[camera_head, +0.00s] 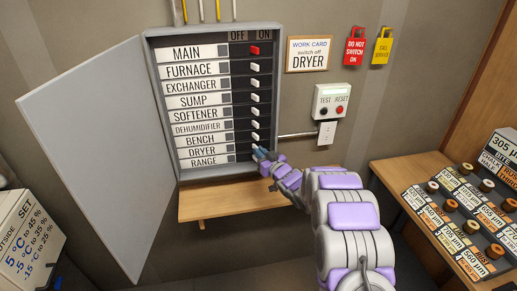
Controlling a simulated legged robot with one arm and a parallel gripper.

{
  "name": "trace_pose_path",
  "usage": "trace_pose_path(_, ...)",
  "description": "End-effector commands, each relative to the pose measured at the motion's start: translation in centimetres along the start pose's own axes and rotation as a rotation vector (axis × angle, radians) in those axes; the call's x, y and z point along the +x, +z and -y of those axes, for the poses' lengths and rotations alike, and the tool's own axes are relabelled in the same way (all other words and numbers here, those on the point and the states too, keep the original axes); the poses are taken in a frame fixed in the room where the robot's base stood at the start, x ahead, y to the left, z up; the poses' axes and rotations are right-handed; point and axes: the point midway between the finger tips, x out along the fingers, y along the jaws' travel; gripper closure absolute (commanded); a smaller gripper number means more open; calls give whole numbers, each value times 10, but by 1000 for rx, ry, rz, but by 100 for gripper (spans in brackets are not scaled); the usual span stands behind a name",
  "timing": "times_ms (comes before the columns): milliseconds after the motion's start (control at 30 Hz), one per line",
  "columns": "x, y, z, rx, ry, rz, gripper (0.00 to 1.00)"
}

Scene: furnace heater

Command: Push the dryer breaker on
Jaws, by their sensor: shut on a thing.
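The breaker panel (238,170) hangs open on the wall, with labelled rows under OFF and ON headings. The DRYER label (202,151) is second from the bottom, between BENCH and RANGE. My gripper (259,152) is at the right end of the DRYER row, its blue-grey fingertips against the panel. It is shut on the dryer breaker's switch. The fingers mostly hide that switch, so I cannot tell its position. The other visible switches stand in one column above it: a red one (254,50) at MAIN and white ones below, such as the BENCH switch (255,137).
The grey panel door (100,160) is swung open to the left. A wooden shelf (225,203) runs below the panel. A work card (307,54) reads "switch off DRYER". A TEST/RESET box (332,101) is right of the panel. A bench with knobs (395,172) stands at right.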

Motion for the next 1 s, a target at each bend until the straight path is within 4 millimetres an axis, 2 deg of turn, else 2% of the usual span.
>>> trace_pose_path(33, 0, -6, -2, -2, -11, -6, 100)
trace_pose_path(700, 1, -5, -4, -2, -53, -11, 100)
trace_pose_path(733, 1, -5, -4, -2, -53, -11, 87)
trace_pose_path(967, 1, -3, -4, -1, -53, -7, 65)
trace_pose_path(1000, 1, -3, -4, -1, -53, -6, 64)
